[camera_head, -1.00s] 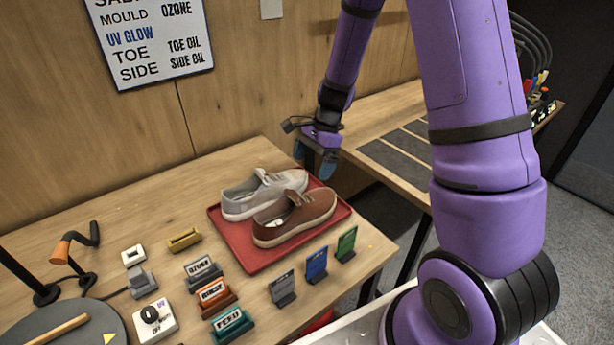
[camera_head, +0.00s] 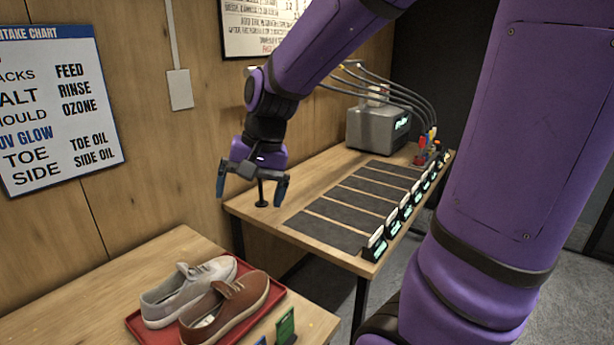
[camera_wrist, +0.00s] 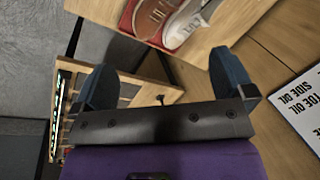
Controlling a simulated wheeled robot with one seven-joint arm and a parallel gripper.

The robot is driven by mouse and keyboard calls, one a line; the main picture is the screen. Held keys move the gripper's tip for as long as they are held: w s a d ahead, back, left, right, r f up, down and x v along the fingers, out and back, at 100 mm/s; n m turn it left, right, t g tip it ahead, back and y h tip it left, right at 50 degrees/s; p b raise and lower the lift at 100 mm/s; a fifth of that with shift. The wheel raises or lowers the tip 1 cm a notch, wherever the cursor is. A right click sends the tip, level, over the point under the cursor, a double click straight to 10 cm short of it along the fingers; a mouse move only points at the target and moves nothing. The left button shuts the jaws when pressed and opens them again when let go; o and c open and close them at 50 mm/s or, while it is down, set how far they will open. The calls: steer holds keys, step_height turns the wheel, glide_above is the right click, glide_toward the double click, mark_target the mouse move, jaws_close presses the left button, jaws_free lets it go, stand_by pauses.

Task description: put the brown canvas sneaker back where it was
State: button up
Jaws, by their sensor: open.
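The brown canvas sneaker (camera_head: 226,308) rests on the red tray (camera_head: 272,304), beside a light grey sneaker (camera_head: 188,290). Both sneakers also show in part at the top of the wrist view, the brown one (camera_wrist: 152,14) to the left of the grey one (camera_wrist: 180,28). My gripper (camera_head: 251,190) is open and empty, its blue fingers spread. It is in the air above and beyond the tray, near the left end of the back table, apart from both sneakers.
The back table (camera_head: 300,182) carries several dark mats (camera_head: 328,228) with small labelled stands along its front edge. A grey machine (camera_head: 376,128) with hoses stands at its far end. A small dark post (camera_head: 262,190) is near my gripper. A green card (camera_head: 286,326) stands beside the tray.

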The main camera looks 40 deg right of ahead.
steer(key=s+r+n+t+h, duration=0.1)
steer(key=s+r+n, duration=0.2)
steer(key=s, duration=0.4)
steer(key=s+d+r+n+t+h, duration=0.1)
steer(key=s+r+n+t, duration=0.1)
steer(key=s, duration=0.5)
steer(key=shift+r+n+h, duration=0.3)
steer(key=shift+r+n, duration=0.5)
steer(key=shift+r, duration=0.3)
steer(key=shift+d, duration=0.1)
